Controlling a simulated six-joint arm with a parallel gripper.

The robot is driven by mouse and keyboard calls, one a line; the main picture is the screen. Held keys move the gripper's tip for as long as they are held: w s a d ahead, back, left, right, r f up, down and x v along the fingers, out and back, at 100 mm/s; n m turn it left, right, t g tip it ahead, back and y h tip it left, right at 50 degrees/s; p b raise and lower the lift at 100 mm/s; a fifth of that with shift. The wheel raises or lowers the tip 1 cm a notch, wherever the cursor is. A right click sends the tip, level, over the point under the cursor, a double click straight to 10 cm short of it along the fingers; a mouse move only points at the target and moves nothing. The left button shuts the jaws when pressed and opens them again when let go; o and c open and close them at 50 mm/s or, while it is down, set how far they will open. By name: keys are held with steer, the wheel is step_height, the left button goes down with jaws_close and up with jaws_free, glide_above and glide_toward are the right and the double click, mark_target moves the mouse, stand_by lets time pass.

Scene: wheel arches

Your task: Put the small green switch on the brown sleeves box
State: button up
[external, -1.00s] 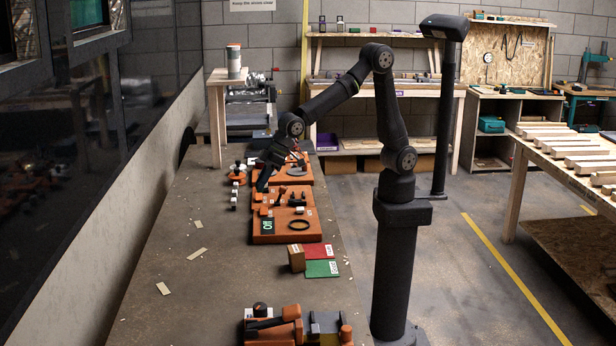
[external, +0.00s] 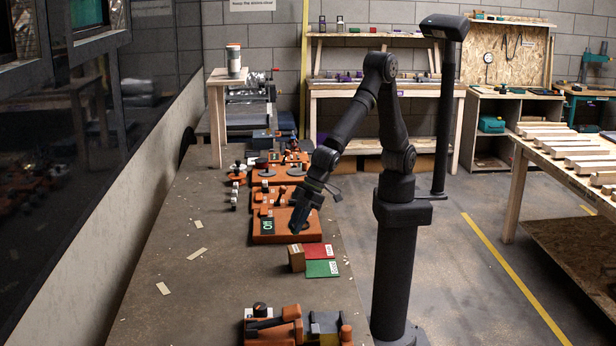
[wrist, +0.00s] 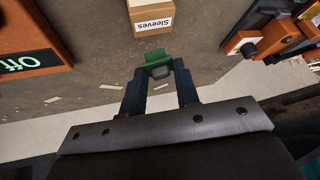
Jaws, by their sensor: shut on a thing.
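My gripper (wrist: 159,78) is shut on the small green switch (wrist: 157,56), which sits between its fingertips in the wrist view. In the external view my gripper (external: 296,226) hangs over the near end of the orange boards, and the switch cannot be made out there. The brown sleeves box (wrist: 152,20), with a white "Sleeves" label, shows just beyond the switch in the wrist view. In the external view the box (external: 296,259) stands on the bench, nearer the camera than my gripper. The switch is apart from the box.
A red mat (external: 319,251) and a green mat (external: 322,269) lie right of the box. An orange board with an "Off" sign (external: 267,227) lies behind it. Orange and grey equipment (external: 290,325) stands at the bench's near end. The bench left of the box is mostly clear.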

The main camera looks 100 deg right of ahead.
steer(key=shift+s+a+f, duration=0.1)
steer(key=shift+a+f, duration=0.35)
steer(key=shift+a, duration=0.05)
steer(key=shift+f, duration=1.9)
steer(key=shift+f, duration=0.15)
steer(key=o, duration=1)
steer(key=v, duration=1.2)
steer(key=shift+r, duration=0.25)
